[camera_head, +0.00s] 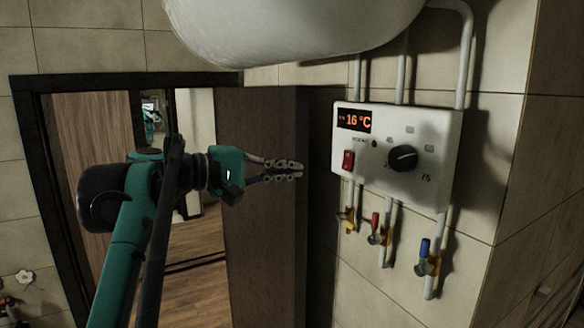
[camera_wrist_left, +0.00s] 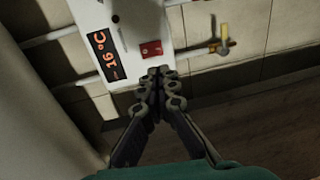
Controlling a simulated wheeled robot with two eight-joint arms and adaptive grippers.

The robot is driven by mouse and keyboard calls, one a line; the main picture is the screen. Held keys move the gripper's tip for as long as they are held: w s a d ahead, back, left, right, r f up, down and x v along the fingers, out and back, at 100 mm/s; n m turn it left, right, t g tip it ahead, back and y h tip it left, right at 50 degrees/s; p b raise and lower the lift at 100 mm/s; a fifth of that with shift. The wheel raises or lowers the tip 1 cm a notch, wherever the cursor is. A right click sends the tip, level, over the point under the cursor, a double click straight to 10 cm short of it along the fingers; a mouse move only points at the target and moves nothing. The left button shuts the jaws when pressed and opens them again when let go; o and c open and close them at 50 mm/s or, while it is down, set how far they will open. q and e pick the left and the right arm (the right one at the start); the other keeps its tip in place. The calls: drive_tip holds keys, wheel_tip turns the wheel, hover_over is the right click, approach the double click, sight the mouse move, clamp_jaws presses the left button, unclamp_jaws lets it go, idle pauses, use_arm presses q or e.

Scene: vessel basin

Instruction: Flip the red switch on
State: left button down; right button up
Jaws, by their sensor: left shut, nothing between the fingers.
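The red switch (camera_head: 348,160) sits on the lower left of a white control box (camera_head: 428,150) on the tiled wall. The box's display (camera_head: 354,120) reads 16 °C, and a black dial (camera_head: 403,158) is to the right of the switch. My left gripper (camera_head: 300,171) is shut and empty, to the left of the switch and apart from it in the head view. In the left wrist view the red switch (camera_wrist_left: 151,48) lies just beyond the shut fingertips (camera_wrist_left: 160,72). The gap in depth is hard to tell. My right gripper is not in view.
A white tank (camera_head: 290,30) hangs above the box, with pipes between. Below are valves with a blue (camera_head: 425,248) and a red handle (camera_head: 375,222). A dark brown door (camera_head: 262,200) and doorway stand behind my left arm.

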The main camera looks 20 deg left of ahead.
sight(345, 170)
use_arm(q)
drive_tip(key=p+x, duration=0.2)
drive_tip(key=x, duration=0.8)
drive_tip(key=shift+r, duration=0.1)
drive_tip(key=shift+w+d, duration=0.4)
drive_tip(key=shift+w, duration=0.1)
drive_tip(key=shift+w+d+f, duration=0.25)
drive_tip(key=shift+f, duration=0.05)
